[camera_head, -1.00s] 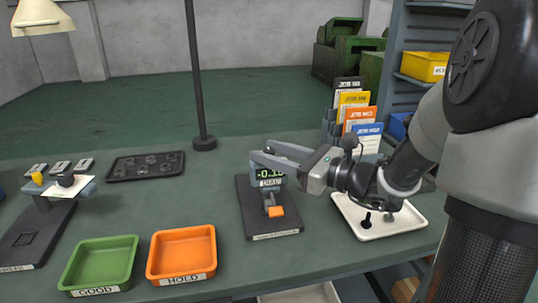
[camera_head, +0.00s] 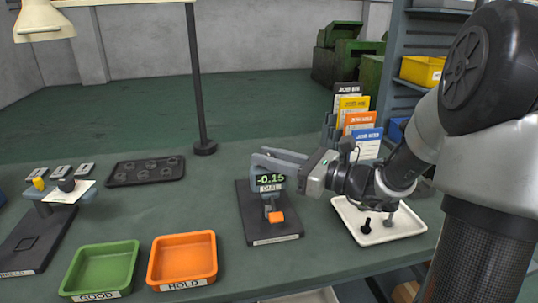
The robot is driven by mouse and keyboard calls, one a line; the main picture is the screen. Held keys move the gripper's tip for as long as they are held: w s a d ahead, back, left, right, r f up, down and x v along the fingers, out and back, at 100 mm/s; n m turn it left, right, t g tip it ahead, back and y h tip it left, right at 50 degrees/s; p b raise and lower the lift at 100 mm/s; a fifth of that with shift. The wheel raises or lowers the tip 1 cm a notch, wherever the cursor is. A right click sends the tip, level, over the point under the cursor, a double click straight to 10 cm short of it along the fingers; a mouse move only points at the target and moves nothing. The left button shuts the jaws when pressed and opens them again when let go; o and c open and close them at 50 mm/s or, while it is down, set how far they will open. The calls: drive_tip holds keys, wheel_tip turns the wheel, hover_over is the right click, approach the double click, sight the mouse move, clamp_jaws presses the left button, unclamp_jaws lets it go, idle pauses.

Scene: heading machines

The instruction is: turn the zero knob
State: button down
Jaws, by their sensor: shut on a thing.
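The dial gauge (camera_head: 270,180) stands on a dark base plate (camera_head: 253,226) near the middle of the bench. Its display shows -0.16 in green, above a label reading DIAL. An orange part (camera_head: 276,217) sits low on the stand. My gripper (camera_head: 259,156) reaches in from the right, with its fingers across the top of the gauge. It is shut on the zero knob, which the fingers hide from this view.
A green GOOD tray (camera_head: 132,262) and an orange HOLD tray (camera_head: 214,262) stand at front left. A white tray (camera_head: 405,233) holding small dark and grey parts is at right, under my arm. A card rack (camera_head: 330,131) stands behind. A lamp post (camera_head: 199,90) rises behind the gauge.

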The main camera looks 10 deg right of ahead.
drive_tip(key=n+g+y+p, duration=0.1)
drive_tip(key=n+g+p, duration=0.1)
drive_tip(key=g+p, duration=0.1)
drive_tip(key=n+g+y+p, duration=0.2)
drive_tip(key=g+p, duration=0.1)
drive_tip(key=shift+r+n+y, duration=0.2)
drive_tip(key=shift+n+y, duration=0.1)
drive_tip(key=n+g+p, duration=0.1)
drive_tip(key=g, duration=0.1)
drive_tip(key=n+g+y+p, duration=0.1)
drive_tip(key=n+g+p, duration=0.1)
drive_tip(key=g, duration=0.1)
drive_tip(key=shift+f+n+g+p, duration=0.2)
drive_tip(key=shift+n+g+p, duration=0.1)
drive_tip(key=c, duration=1.5)
unclamp_jaws()
drive_tip(key=shift+c, duration=0.2)
drive_tip(key=shift+d, duration=0.1)
drive_tip(key=d, duration=1.7)
drive_tip(key=shift+p, duration=0.4)
